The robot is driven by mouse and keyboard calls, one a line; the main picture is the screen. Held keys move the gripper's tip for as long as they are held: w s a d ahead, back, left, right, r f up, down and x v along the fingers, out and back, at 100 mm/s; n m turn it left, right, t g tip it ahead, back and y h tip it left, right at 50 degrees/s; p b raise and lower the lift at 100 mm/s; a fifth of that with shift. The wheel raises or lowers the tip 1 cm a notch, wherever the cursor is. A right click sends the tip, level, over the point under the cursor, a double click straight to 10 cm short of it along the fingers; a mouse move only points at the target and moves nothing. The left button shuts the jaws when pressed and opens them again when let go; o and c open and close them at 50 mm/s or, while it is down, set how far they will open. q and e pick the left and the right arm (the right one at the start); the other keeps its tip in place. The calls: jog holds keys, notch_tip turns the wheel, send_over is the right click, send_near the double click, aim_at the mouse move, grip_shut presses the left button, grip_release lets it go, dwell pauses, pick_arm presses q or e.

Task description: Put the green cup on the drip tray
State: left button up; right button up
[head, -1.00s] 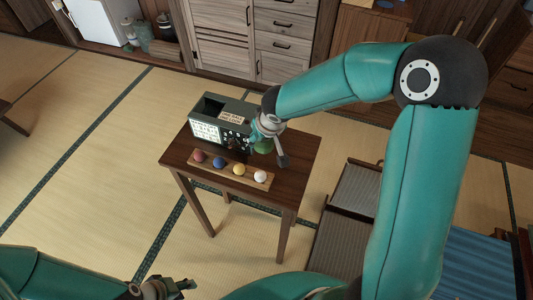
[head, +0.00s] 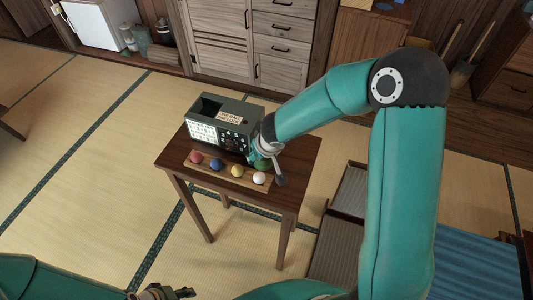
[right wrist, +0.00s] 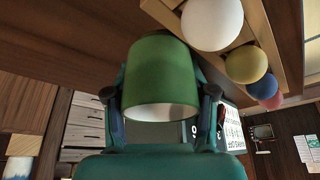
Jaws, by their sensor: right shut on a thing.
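The green cup (right wrist: 160,70) is held between the two fingers of my right gripper (right wrist: 161,98) in the right wrist view, which is upside down. Its pale inside shows at the rim. In the head view only a bit of the cup (head: 262,163) shows below my right gripper (head: 266,152), close to the front right corner of the dark grey machine (head: 228,112). I cannot make out the drip tray; the gripper and cup cover that part of the machine. My left gripper (head: 166,293) is at the bottom edge, far from the table, its jaws unclear.
The machine stands on a small wooden table (head: 295,167). A wooden strip in front of it holds a red ball (head: 196,157), a blue ball (head: 216,165), a yellow ball (head: 237,171) and a white ball (head: 259,179), the last close to the cup. The table's right side is clear.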

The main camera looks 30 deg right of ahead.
jog(key=o, duration=1.2)
